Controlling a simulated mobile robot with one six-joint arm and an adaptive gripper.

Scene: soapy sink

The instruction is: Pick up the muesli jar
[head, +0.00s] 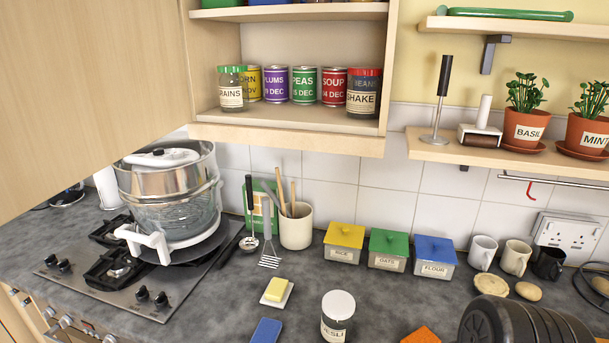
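The muesli jar (338,318) stands upright on the grey worktop at the bottom middle of the head view. It has a white lid and a pale label reading "ESLI", with its first letters out of sight. Its base is at the picture's lower edge. No gripper fingers show in this view, so I cannot see whether my gripper is open or shut.
A butter-like yellow block on a white dish (277,292), a blue sponge-like block (266,331) and an orange piece (421,336) lie near the jar. Lidded boxes (388,250) stand behind. A dark ribbed shape (520,322) fills the bottom right. The hob with pots (170,200) is left.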

